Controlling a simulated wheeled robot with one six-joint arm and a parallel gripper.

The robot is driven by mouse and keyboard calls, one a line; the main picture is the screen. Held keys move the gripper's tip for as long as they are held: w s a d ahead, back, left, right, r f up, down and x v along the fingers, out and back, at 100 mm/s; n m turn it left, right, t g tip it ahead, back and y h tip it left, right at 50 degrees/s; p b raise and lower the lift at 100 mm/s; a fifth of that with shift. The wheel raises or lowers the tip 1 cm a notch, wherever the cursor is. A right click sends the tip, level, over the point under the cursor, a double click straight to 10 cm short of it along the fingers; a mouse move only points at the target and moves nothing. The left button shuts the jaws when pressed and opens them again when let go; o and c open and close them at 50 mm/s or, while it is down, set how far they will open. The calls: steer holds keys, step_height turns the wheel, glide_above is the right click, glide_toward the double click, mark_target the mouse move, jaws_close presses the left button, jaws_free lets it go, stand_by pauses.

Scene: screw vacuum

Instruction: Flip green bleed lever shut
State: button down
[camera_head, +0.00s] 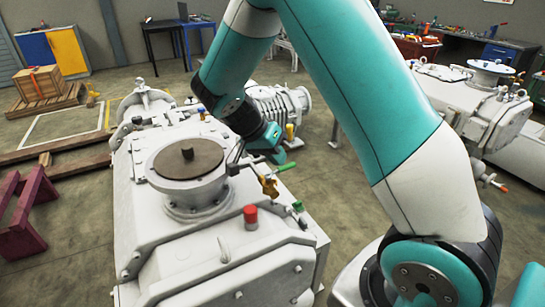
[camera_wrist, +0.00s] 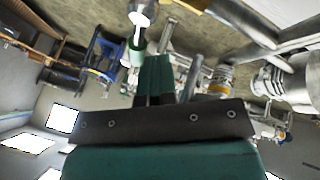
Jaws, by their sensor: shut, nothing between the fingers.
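The green bleed lever (camera_head: 283,167) shows in the head view as a short green handle, slanting up to the right. It sits at a brass-coloured valve (camera_head: 269,186) beside the round flange of the white pump (camera_head: 145,215). My gripper (camera_wrist: 155,62) is shut and empty, its teal fingers together in the wrist view. In the head view my teal wrist is just above and left of the lever; the fingertips are hard to make out there. I cannot tell whether they touch the lever. I cannot surely identify the lever in the wrist view.
A ribbed cylinder (camera_head: 280,106) lies behind. Another white pump (camera_head: 470,105) stands at the right. Floor shows between the machines.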

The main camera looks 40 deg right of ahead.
steer(key=shift+s+d, duration=0.15)
steer(key=shift+s, duration=0.2)
stand_by(0.5)
steer(key=shift+r, duration=0.1)
steer(key=w+a+r+p, duration=0.3)
steer(key=w+r+p, duration=0.2)
steer(key=r+p, duration=0.2)
steer(key=shift+r+p, duration=0.4)
steer(key=shift+r, duration=0.15)
steer(key=shift+d, duration=0.1)
